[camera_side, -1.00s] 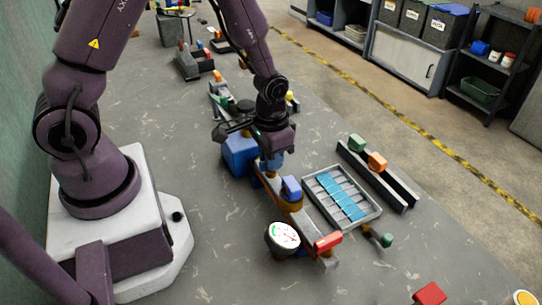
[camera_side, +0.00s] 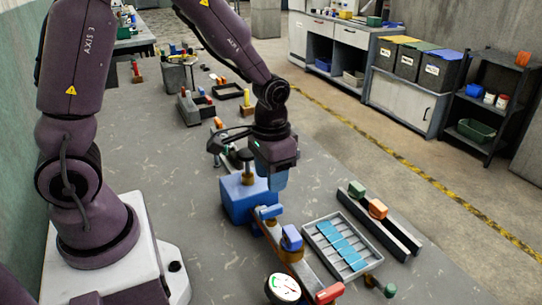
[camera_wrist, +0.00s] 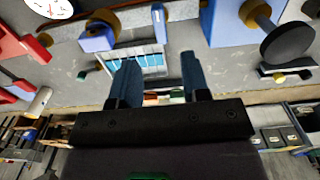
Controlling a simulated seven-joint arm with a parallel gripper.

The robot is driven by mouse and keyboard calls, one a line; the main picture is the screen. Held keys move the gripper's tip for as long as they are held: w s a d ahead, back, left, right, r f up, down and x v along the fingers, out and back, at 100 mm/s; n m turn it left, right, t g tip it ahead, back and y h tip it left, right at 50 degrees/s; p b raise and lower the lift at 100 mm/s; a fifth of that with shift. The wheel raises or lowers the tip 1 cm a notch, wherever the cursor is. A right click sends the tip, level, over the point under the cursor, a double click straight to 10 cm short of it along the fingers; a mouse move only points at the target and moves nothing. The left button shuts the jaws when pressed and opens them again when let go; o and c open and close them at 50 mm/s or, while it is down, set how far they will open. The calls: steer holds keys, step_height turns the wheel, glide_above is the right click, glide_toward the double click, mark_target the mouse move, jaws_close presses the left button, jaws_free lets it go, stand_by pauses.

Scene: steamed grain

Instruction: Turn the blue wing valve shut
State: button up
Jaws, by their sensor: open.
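I cannot tell for certain which is the wing valve. In the wrist view the narrow handle (camera_wrist: 158,22) looks set crosswise to the pipe, and the blockier part (camera_wrist: 98,37) is left of it. My gripper (camera_side: 277,182) hangs above and slightly behind the wing handle, clear of it. Its blue fingers (camera_wrist: 158,78) are apart with nothing between them.
The blue box (camera_side: 238,203) with a black knob (camera_side: 245,155) stands close left of my gripper. A dial gauge (camera_side: 283,288) and red handle (camera_side: 330,292) are at the pipe's near end. A grey tray with blue strips (camera_side: 318,228) and a dark rail (camera_side: 385,228) lie right.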

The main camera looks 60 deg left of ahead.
steer(key=shift+r, duration=2.3)
steer(key=s+d+r+t, duration=0.1)
steer(key=s+r+t, duration=0.4)
steer(key=s+r, duration=0.7)
steer(key=shift+r+t, duration=0.3)
steer(key=shift+r, duration=0.4)
